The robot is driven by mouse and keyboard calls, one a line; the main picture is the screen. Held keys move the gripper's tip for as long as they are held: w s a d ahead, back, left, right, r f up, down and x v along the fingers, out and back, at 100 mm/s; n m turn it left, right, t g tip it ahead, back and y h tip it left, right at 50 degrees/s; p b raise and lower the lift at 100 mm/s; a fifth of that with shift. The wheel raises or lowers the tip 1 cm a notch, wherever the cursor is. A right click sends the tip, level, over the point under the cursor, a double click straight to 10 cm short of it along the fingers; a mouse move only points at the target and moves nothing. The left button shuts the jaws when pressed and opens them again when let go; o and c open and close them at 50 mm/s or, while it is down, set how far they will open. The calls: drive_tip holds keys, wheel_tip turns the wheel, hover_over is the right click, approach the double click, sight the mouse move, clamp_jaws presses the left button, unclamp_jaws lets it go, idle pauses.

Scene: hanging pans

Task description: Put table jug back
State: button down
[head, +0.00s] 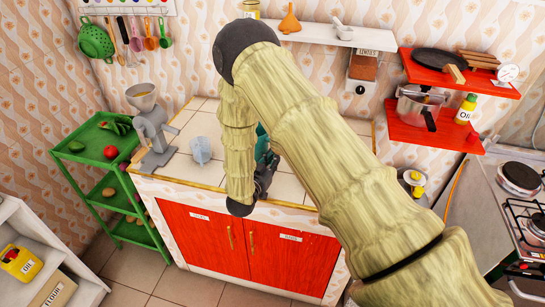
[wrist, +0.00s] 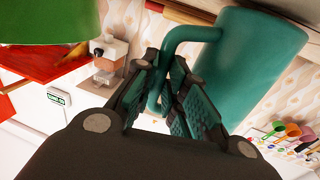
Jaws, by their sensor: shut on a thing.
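A teal jug (wrist: 258,60) fills the upper right of the wrist view, tilted in that picture. My gripper (wrist: 165,85) is shut on its curved handle, with one finger on each side. In the head view only a small teal part of the jug (head: 262,130) shows beside my arm, over the tiled counter (head: 290,188). My gripper (head: 266,165) is partly hidden there by my arm. I cannot tell whether the jug touches the counter.
A grey grinder (head: 152,128) and a pale cup (head: 201,150) stand on the counter's left. A white wall shelf (head: 340,34) holds an orange funnel (head: 290,20). Red shelves (head: 430,135) with pans hang at right. A green cart (head: 90,150) stands at left.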

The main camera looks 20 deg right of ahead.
drive_tip(key=shift+f, duration=0.25)
drive_tip(key=c, duration=1.5)
unclamp_jaws()
drive_tip(key=shift+o, duration=0.2)
drive_tip(key=shift+r, duration=0.15)
drive_tip(key=shift+s+a+b, duration=0.2)
drive_tip(key=shift+b, duration=0.1)
drive_tip(key=b+v, duration=0.4)
drive_tip(key=v, duration=0.7)
drive_tip(key=shift+s+a+b, duration=0.15)
drive_tip(key=shift+b, duration=0.2)
